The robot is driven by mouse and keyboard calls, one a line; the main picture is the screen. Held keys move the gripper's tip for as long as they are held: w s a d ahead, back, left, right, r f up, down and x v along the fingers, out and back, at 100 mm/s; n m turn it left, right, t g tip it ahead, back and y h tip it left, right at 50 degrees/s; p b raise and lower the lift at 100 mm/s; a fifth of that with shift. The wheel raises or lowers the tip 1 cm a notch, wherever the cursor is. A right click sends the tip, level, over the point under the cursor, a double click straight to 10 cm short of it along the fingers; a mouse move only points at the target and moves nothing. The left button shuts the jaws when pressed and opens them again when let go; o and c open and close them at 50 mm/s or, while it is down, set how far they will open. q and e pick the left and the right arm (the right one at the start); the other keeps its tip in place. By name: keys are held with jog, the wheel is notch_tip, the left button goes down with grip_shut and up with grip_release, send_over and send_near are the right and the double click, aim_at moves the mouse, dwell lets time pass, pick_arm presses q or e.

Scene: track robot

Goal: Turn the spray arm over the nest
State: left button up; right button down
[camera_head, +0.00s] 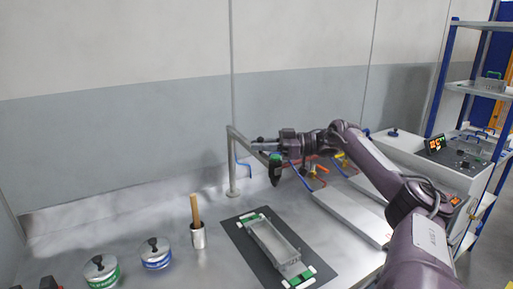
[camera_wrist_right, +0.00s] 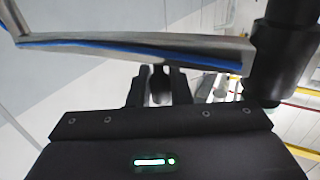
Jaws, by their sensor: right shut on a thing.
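The spray arm (camera_head: 239,139) is a grey tube on an upright post at the back of the bench. The nest (camera_head: 290,277) has green and white end pieces on a dark mat and holds a long grey metal part (camera_head: 270,240). My right gripper (camera_head: 260,142) is shut on the spray arm. In the right wrist view its fingers (camera_wrist_right: 160,84) close around a small dark piece by the tube (camera_wrist_right: 130,42); the contact is partly hidden.
A metal cup with a wooden handle (camera_head: 198,236) and two lidded tins, blue (camera_head: 155,256) and green (camera_head: 101,274), stand left of the mat. Pale flat panels (camera_head: 345,213) lie right of it. Blue hoses (camera_head: 300,176) hang behind. A control box (camera_head: 440,150) stands right.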

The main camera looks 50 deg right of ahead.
jog(key=shift+d+r, duration=0.1)
jog(key=shift+r, duration=0.05)
jog(key=c, duration=1.4)
grip_release()
jog(key=shift+o, duration=0.2)
jog(key=b+v, duration=0.2)
jog(key=v, duration=0.5)
jog(key=shift+s+d+b, duration=0.25)
jog(key=shift+b, duration=0.15)
